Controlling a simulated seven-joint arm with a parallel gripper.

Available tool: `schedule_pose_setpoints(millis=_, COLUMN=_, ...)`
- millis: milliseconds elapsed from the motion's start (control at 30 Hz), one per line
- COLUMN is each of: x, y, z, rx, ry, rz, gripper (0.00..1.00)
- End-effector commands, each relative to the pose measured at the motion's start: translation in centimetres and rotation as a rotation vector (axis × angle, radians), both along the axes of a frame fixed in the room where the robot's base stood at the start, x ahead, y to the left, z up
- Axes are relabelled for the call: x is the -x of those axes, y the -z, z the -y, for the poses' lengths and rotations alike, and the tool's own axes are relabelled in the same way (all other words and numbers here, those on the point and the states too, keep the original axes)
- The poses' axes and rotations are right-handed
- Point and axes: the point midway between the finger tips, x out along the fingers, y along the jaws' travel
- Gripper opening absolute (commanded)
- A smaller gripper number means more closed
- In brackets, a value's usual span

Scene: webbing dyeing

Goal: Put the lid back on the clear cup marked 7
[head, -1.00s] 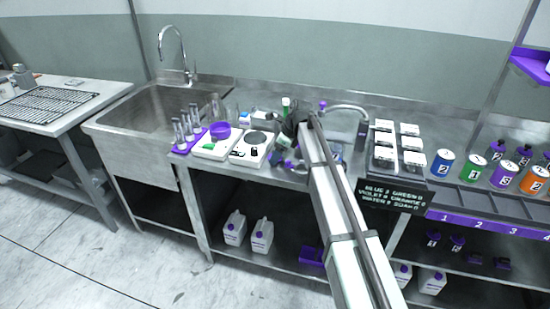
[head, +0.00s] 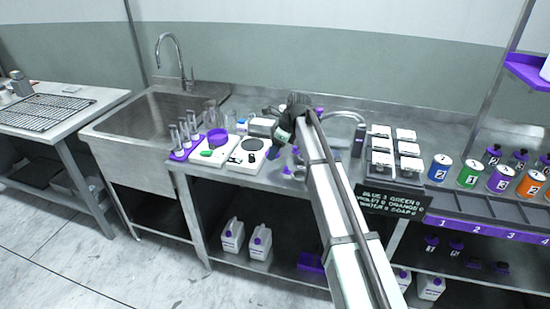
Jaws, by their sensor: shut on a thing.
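My gripper (head: 281,139) hangs over the middle of the steel bench, just right of the round-plated white device. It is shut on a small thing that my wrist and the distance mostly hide. Green and purple patches show close to the fingers, but I cannot tell whether they are the held thing, a lid or items behind. Clear vessels (head: 230,121) stand at the back of the bench near the sink. No mark 7 is readable on any of them, so I cannot pick out the cup or its lid.
A white device with a round plate (head: 252,145) and a white unit with a purple bowl (head: 217,137) stand left of my gripper. A purple rack (head: 179,154) holds clear tubes. A curved tap (head: 359,119), white boxes (head: 410,148) and numbered cans (head: 469,174) are right.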

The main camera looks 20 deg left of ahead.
Motion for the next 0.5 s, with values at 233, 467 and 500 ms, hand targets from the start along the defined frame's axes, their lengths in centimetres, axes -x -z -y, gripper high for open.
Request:
schedule_pose_setpoints(millis=233, x=-0.1, y=-4.0, z=0.0, rx=-0.001, ry=-0.001, rz=0.001, gripper=0.28)
schedule_pose_setpoints(millis=467, x=-1.2, y=-5.6, z=2.2, rx=0.000, ry=0.029, rz=0.000, gripper=0.28)
schedule_pose_setpoints(millis=500, x=-1.7, y=-5.8, z=3.1, rx=0.000, ry=0.041, rz=0.000, gripper=0.28)
